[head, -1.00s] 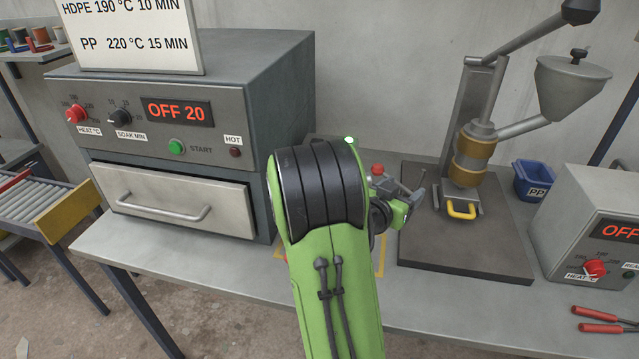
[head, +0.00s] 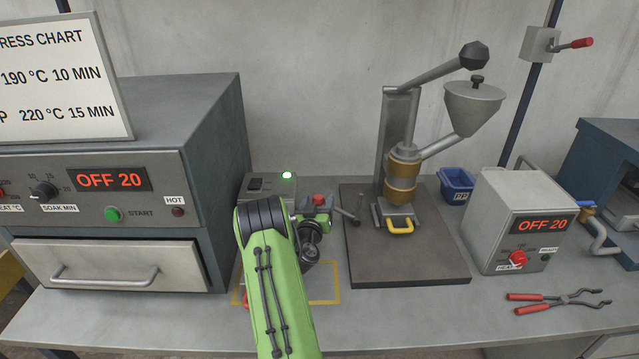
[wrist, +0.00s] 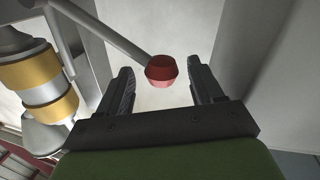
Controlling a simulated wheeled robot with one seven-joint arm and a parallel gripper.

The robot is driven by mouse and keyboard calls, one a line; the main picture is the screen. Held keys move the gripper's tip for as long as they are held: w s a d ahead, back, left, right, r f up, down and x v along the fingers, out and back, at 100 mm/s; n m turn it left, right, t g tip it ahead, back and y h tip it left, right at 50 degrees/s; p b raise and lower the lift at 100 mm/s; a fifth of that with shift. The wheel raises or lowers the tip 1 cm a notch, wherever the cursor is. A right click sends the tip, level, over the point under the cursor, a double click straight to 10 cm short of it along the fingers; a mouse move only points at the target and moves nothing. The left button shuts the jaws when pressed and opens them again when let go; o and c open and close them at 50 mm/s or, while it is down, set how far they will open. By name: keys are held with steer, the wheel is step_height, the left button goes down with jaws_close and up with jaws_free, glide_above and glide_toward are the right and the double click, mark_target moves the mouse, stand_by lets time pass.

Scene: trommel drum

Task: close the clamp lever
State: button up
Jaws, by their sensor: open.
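A grey lever rod with a red knob (wrist: 161,71) shows in the wrist view, coming in from the upper left. The knob appears between my fingertips or just beyond them, with a gap on both sides. My gripper (wrist: 160,69) is open and holds nothing. In the head view, my green arm hides part of the bench, and the gripper end (head: 350,210) points right toward the press. The moulding press (head: 402,175) has gold bands and stands on a dark base plate. A yellow handle (head: 400,227) is at its foot. The clamp's pivot cannot be made out.
An oven (head: 105,210) stands at the left. A grey control box (head: 515,220) and red-handled tongs (head: 555,299) are at the right. A blue PP bin (head: 457,187) stands behind. The press's long black-knobbed handle (head: 445,66) rises above.

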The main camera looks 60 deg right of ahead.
mark_target(320, 195)
steer(key=shift+p+x, duration=0.4)
steer(key=shift+x, duration=1.6)
jaws_close()
